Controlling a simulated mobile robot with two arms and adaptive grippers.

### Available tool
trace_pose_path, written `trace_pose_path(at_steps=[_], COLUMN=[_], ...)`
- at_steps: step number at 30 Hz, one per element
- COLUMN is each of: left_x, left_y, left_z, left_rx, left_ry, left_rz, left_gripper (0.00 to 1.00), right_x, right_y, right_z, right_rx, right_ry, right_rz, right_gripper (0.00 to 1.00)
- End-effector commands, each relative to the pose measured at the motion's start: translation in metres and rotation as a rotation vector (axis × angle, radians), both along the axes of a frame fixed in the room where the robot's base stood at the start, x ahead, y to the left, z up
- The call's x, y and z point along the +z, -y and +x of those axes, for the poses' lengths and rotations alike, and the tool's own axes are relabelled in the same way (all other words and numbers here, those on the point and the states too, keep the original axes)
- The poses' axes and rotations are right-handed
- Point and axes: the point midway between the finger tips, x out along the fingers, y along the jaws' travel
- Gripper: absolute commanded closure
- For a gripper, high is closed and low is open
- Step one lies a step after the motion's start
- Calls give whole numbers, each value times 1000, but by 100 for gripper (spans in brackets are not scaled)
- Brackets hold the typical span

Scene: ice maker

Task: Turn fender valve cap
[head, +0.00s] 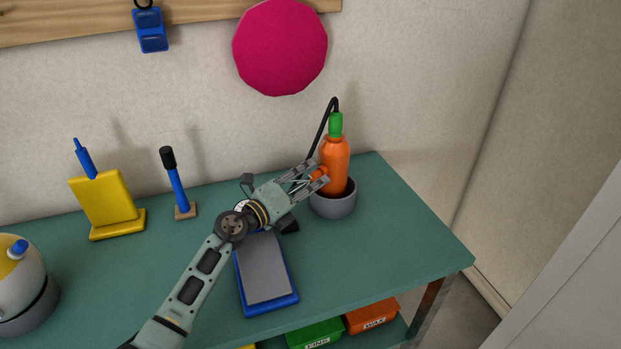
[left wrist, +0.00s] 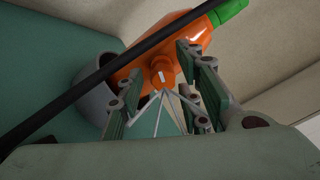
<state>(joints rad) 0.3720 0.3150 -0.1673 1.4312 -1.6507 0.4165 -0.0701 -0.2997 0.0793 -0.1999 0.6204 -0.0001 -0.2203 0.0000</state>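The orange fender (head: 334,158) with a green top (head: 336,124) stands in a grey round holder (head: 333,206) at the right of the green table. Its orange valve cap (head: 318,174) sticks out toward my left gripper (head: 316,176). In the left wrist view, the valve cap (left wrist: 161,70) lies between the two fingers of my left gripper (left wrist: 163,80), with a gap visible on both sides. A white mark shows on the cap's face. The left gripper is open around the cap, with no clear contact. My right gripper is out of view.
A black hose (head: 321,132) arches from the fender's top and crosses the left wrist view (left wrist: 108,72). A blue-framed grey scale (head: 265,272) lies under my left arm. A yellow block (head: 105,198) and a blue-handled tool (head: 177,187) stand left. The table's front right is clear.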

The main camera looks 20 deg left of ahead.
Motion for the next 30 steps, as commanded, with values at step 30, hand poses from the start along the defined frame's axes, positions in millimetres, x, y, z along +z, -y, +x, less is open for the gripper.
trace_pose_path(at_steps=[30], left_x=[1], left_y=[-29], left_z=[-53], left_rx=[1], left_ry=[0], left_rz=[0], left_gripper=[66], right_x=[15], right_y=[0], right_z=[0], right_rx=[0], right_ry=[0], right_rz=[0], right_gripper=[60])
